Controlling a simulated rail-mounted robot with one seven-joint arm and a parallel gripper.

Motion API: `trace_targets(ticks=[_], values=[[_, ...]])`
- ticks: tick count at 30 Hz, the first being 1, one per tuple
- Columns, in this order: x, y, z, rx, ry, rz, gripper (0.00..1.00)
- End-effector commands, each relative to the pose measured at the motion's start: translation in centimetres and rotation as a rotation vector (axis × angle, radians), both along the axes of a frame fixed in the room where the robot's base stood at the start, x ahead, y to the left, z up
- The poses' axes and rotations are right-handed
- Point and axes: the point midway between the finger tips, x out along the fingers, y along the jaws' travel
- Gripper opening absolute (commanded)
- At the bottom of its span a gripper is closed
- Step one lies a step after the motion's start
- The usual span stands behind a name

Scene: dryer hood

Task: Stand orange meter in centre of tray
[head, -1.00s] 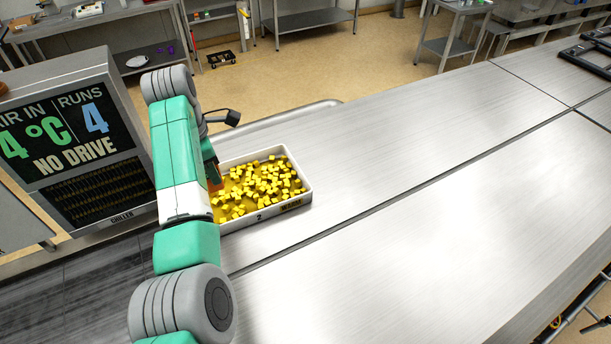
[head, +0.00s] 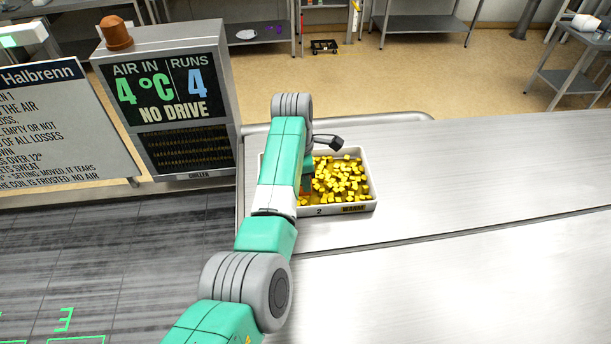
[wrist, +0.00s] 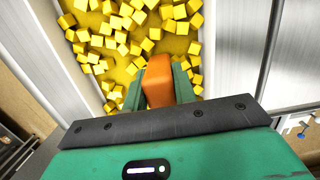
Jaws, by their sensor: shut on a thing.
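The orange meter shows in the wrist view (wrist: 157,84) between the two green fingers of my gripper (wrist: 158,88), which is shut on it. The meter is over the tray, among or just above the yellow cubes; whether it touches the tray floor cannot be told. The white tray (head: 371,197) stands on the steel counter, with a "2" and a label on its front wall and many yellow cubes (head: 342,180) scattered over its yellow floor. In the head view my arm hides the tray's left part and most of the gripper, with only a sliver of orange (head: 305,194) showing.
A chiller panel (head: 165,95) reading "NO DRIVE" stands left of the counter, with a brown cap (head: 116,33) on top. A text board (head: 62,125) stands beside it. The steel counter (head: 480,170) is clear to the tray's right.

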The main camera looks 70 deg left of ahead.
Motion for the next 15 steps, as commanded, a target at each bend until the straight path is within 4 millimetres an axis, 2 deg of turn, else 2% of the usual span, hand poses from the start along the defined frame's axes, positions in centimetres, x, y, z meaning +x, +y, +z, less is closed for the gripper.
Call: trace_targets(ticks=[12,13,15], values=[[0.02,0.01,-0.90,0.001,-0.001,0.000,0.03],[0.02,0.01,-0.93,0.001,-0.001,0.000,0.29],[0.02,0.01,-0.85,0.001,-0.001,0.000,0.43]])
